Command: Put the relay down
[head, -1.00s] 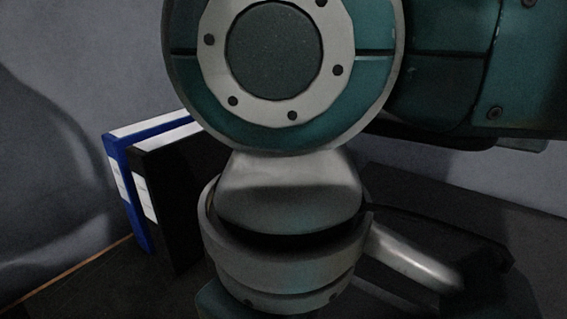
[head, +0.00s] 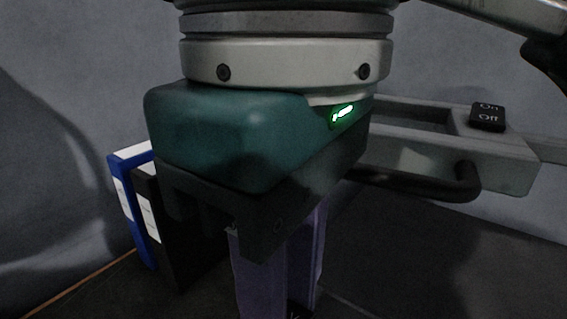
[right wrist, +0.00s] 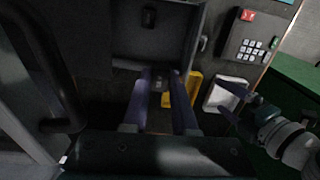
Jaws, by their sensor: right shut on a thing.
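My right gripper (head: 280,300) hangs fingers down in the middle of the head view, with its purple fingers running to the bottom edge. In the right wrist view its two purple fingers (right wrist: 161,85) are shut on a small dark thing, which seems to be the relay. Its outline is dim there, and the head view hardly shows it. I cannot tell whether it touches the surface below. My left gripper (right wrist: 232,102) shows at the right of the right wrist view, with its purple fingers spread and nothing seen between them.
A blue binder (head: 130,205) and a black binder (head: 165,230) stand close at the left. A grey frame with an On/Off switch (head: 487,117) and a black handle (head: 425,185) is at the right. The right wrist view shows a keypad (right wrist: 256,47) and yellow parts (right wrist: 194,84).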

